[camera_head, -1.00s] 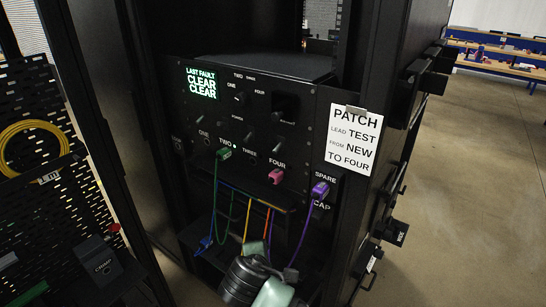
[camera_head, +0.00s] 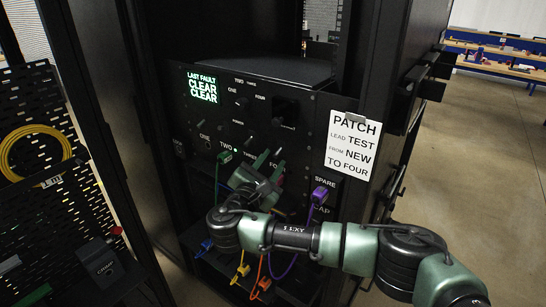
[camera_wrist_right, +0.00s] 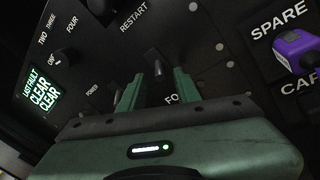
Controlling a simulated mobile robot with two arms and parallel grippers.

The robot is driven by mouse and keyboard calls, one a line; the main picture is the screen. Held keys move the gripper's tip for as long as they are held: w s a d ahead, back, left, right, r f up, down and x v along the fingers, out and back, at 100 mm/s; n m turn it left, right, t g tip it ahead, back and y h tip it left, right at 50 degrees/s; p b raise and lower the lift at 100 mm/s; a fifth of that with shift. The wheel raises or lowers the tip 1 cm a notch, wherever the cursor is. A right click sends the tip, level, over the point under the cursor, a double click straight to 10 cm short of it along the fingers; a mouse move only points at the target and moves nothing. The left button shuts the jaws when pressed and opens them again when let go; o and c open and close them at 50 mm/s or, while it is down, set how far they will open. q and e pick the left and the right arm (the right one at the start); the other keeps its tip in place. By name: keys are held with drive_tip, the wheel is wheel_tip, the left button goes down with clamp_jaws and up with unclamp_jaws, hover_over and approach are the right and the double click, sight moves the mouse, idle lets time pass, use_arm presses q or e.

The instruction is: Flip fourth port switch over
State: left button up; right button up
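The black rack panel (camera_head: 235,125) carries small toggle switches above its numbered ports. My right gripper (camera_head: 270,160) is raised to the panel just above the FOUR label, its arm coming in from the lower right. In the right wrist view, its two green fingers (camera_wrist_right: 159,86) are apart. The dark lever of the fourth port switch (camera_wrist_right: 158,67) shows between or just beyond the fingertips; I cannot tell whether they touch it. Its exact tilt is unclear. In the head view the gripper covers port four and its plug. My left gripper is not in view.
A lit screen (camera_head: 202,87) reads LAST FAULT CLEAR CLEAR. Loose coloured leads hang below. A paper note (camera_head: 352,145) is at the right. Open floor lies right of the rack.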

drive_tip(key=shift+w+d, duration=0.2)
drive_tip(key=shift+w, duration=0.4)
clamp_jaws()
